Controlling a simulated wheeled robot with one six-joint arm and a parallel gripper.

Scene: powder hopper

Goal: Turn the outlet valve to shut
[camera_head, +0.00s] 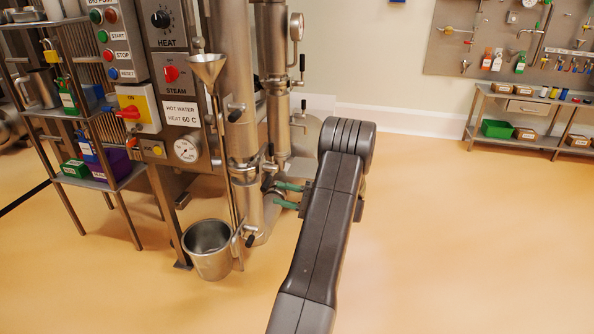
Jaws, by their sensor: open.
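A steel bucket (207,262) stands below a thin pipe with a funnel (207,68). A control panel (173,74) and a loaded shelf rack (124,178) stand at the left. A workbench (490,92) is at the back right. The floor at the right is clear.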

